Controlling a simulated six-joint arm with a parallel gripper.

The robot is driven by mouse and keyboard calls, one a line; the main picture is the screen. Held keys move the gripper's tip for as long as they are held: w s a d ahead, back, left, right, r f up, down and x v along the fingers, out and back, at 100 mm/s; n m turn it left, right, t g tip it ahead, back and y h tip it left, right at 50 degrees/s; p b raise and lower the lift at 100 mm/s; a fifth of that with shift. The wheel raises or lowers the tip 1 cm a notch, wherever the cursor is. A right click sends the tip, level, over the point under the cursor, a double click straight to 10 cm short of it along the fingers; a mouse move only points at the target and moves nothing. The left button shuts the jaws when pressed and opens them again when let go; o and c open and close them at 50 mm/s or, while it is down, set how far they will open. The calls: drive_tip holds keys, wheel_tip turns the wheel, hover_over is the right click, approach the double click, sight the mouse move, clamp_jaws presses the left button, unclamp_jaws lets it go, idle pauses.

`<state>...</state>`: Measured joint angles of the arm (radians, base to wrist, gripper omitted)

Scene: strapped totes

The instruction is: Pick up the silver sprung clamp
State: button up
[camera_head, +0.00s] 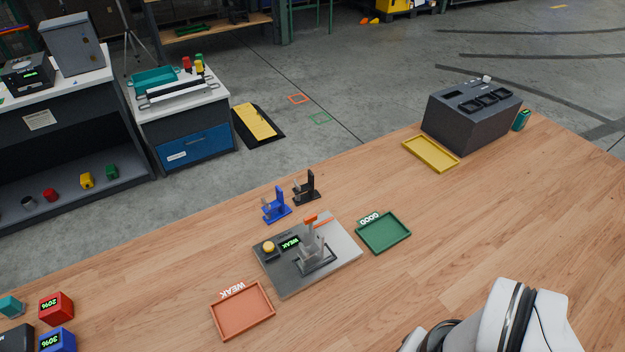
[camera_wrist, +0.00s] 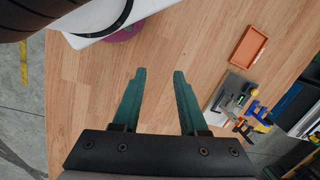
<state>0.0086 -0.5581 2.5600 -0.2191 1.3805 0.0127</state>
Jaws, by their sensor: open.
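A silver-grey clamp (camera_head: 312,243) stands upright on the grey test plate (camera_head: 340,266), with an orange piece at its top. The plate carries a yellow button and a small display reading WEAK. A blue clamp (camera_head: 275,206) and a black clamp (camera_head: 306,188) stand on the table just behind the plate. In the wrist view my gripper (camera_wrist: 159,72) is open and empty, with bare wood between and beyond its teal fingers. The grey plate (camera_wrist: 234,92) lies to the right of the fingers, apart from them; the silver clamp is too small to make out clearly there.
An orange WEAK tray (camera_head: 243,333) lies in front of the plate and a green GOOD tray (camera_head: 383,250) to its right. A yellow tray (camera_head: 431,167) and dark box (camera_head: 446,126) stand at the back right. Coloured blocks (camera_head: 57,307) sit front left. The table's right-middle is clear.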

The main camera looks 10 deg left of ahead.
drive_tip(key=shift+o, duration=0.2)
idle(0.3)
drive_tip(key=w+a+r+n, duration=0.2)
drive_tip(key=w+r+n, duration=0.1)
drive_tip(key=w, duration=0.3)
drive_tip(key=w+a+r+n, duration=0.1)
drive_tip(key=w+r+n, duration=0.15)
drive_tip(key=w, duration=0.45)
drive_tip(key=n+h, duration=0.2)
drive_tip(key=n, duration=0.7)
hover_over(320, 232)
wheel_tip(320, 232, down, 3)
drive_tip(key=shift+n, duration=0.35)
wheel_tip(320, 232, down, 16)
drive_tip(key=shift+f, duration=0.2)
clamp_jaws()
